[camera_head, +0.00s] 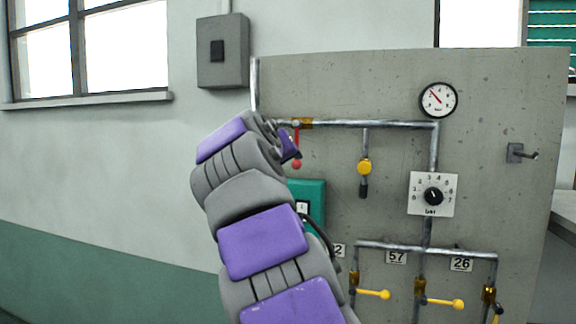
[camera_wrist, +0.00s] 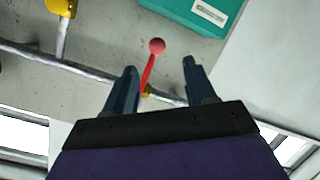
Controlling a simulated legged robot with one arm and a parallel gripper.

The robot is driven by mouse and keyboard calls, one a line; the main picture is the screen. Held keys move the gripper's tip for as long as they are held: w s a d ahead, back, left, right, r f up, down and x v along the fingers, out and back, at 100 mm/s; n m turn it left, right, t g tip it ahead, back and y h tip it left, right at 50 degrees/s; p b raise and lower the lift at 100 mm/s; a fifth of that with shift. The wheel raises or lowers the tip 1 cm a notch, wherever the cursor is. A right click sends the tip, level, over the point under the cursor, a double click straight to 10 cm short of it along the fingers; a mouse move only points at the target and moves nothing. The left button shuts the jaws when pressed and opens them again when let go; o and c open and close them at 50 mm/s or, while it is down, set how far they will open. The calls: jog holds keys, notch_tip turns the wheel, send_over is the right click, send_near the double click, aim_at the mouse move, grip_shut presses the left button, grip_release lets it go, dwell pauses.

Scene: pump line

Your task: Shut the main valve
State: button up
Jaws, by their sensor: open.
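The valve on the top pipe has a brass body (camera_head: 304,123) and a red lever (camera_head: 297,146) with a red ball end, pointing straight down, across the pipe. No name on it is readable. In the wrist view, which is turned over, the red lever (camera_wrist: 149,72) shows between my two fingers, nearer the left one, with its ball (camera_wrist: 157,46) past the fingertips. My gripper (camera_wrist: 161,65) is open and empty. In the head view my gripper (camera_head: 290,148) is beside the lever, partly hidden by my arm. I cannot tell whether a finger touches the lever.
Several yellow levers (camera_head: 374,294) stand low down. A green box (camera_head: 314,197) is below the red lever. A hook (camera_head: 520,154) sticks out right.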

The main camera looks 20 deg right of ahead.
jog(key=v, duration=0.7)
jog(key=shift+a, duration=0.1)
jog(key=s+d+f+g+y+b, duration=0.15)
jog(key=s+f, duration=0.35)
jog(key=f, duration=0.5)
jog(key=s+d+f+m+g+y+b, duration=0.1)
jog(key=s+d+f+g+b, duration=0.3)
jog(key=f, duration=0.6)
jog(key=s+d+f+g+y+p, duration=0.1)
jog(key=s+f+g, duration=0.1)
jog(key=s+f, duration=0.6)
jog(key=s+a+f+g+y+b, duration=0.2)
jog(key=s+a+f+g, duration=0.1)
jog(key=s+f, duration=0.9)
jog(key=s+a+f+n+g+y+b, duration=0.1)
jog(key=s+a+f, duration=0.4)
jog(key=s+f, duration=0.8)
notch_tip(320, 180, down, 3)
jog(key=shift+s+r+g+y+b, duration=0.2)
jog(key=shift+s+g+y+b, duration=0.15)
jog(key=shift+g+y, duration=0.7)
jog(key=shift+w, duration=0.1)
jog(key=shift+c, duration=0.4)
